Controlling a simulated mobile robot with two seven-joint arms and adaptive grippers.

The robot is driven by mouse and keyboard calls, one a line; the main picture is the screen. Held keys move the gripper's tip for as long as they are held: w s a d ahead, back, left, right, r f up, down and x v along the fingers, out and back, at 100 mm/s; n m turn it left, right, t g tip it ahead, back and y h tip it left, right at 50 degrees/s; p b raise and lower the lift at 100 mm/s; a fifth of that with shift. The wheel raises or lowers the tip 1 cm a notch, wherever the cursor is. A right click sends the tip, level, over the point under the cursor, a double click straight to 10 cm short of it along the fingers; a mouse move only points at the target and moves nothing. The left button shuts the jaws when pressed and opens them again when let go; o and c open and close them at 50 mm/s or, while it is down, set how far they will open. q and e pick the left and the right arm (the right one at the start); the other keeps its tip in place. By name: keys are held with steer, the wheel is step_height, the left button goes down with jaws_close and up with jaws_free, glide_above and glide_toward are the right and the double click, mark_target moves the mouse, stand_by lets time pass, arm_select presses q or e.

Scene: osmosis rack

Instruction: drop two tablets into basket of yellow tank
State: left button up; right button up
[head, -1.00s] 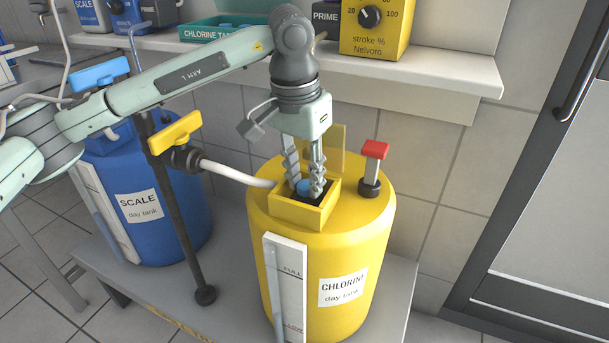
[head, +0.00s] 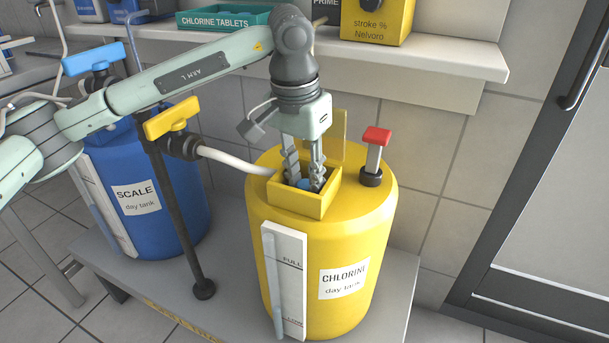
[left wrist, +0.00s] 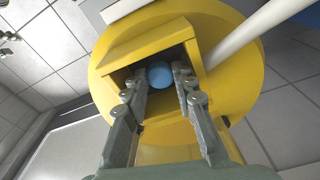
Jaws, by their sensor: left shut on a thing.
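The yellow chlorine day tank (head: 345,235) stands at centre with a square, open-topped basket (head: 297,204) on top. A yellow flap (head: 339,138) stands upright behind the opening. My left gripper (head: 304,178) points down with its fingertips inside the basket. It is shut on a round blue tablet (head: 304,183), partly hidden by the basket's front wall. In the left wrist view the tablet (left wrist: 160,75) sits between the two fingertips, against the basket's dark inside. I see only this one tablet clearly. My right gripper is not in view.
A teal tray labelled chlorine tablets (head: 215,22) sits on the shelf (head: 430,57) above. A red-topped post (head: 375,145) stands right of the basket. A white hose and yellow valve (head: 172,118) are to its left, beside the blue scale tank (head: 150,205).

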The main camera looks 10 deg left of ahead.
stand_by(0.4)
arm_select(q)
steer(key=o, duration=0.9)
steer(key=shift+o, duration=0.2)
steer(key=o, duration=0.3)
steer(key=shift+r+p, duration=0.5)
steer(key=shift+r, duration=1)
stand_by(0.4)
step_height(320, 180, up, 8)
steer(key=p, duration=0.4)
stand_by(0.5)
